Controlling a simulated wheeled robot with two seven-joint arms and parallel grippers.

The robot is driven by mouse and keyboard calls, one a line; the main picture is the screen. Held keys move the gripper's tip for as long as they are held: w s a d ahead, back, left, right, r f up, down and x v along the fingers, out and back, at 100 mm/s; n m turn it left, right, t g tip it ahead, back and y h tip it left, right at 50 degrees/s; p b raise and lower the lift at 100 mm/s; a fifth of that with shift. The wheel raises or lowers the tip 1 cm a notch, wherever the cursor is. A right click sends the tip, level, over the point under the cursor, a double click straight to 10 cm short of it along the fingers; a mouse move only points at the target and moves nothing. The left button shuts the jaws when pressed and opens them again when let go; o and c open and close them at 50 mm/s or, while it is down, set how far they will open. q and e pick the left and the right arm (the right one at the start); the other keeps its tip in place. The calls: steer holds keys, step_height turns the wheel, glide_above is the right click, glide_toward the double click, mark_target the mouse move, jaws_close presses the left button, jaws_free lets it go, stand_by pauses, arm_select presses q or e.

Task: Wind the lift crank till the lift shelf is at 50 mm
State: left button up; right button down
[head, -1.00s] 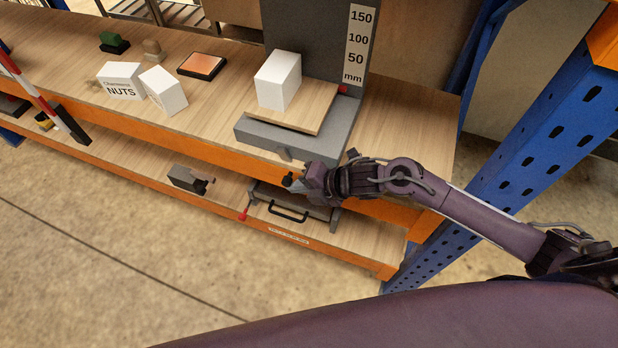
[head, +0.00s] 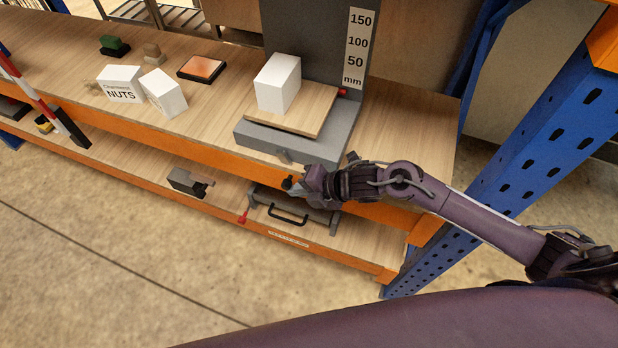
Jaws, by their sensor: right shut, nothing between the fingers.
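The lift has a grey base (head: 300,143), a wooden lift shelf (head: 312,108) and a grey upright (head: 310,38) behind. A white block (head: 278,83) stands on the shelf. The scale strip (head: 358,45) reads 150, 100, 50 and mm from top to bottom. The red pointer (head: 343,92) is below the 50 mark, just under "mm". The crank's grey arm (head: 284,156) shows at the base's front, with a dark knob (head: 288,183) below it. My right gripper (head: 298,187) is shut and empty, right beside the knob; whether they touch is unclear. My left gripper is out of view.
A nuts box (head: 121,84), a white box (head: 163,91) and an orange-topped pad (head: 202,68) are on the bench left of the lift. A black-handled case (head: 290,214) sits on the lower shelf beneath. A blue rack post (head: 520,165) stands at right.

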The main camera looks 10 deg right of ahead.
stand_by(0.8)
steer(key=s+d+r+h+p, duration=0.1)
steer(key=s+d+r+p, duration=0.1)
steer(key=s+d+r, duration=0.7)
steer(key=w+a+f+p, duration=0.2)
steer(key=w+a+f, duration=0.4)
steer(key=w+a, duration=0.2)
steer(key=shift+w+g, duration=0.2)
steer(key=shift+g, duration=0.2)
steer(key=shift+f, duration=0.1)
steer(key=b, duration=0.2)
steer(key=a+f+t+y+b, duration=0.1)
steer(key=b, duration=0.2)
steer(key=shift+w+f, duration=0.25)
steer(key=shift+w, duration=0.1)
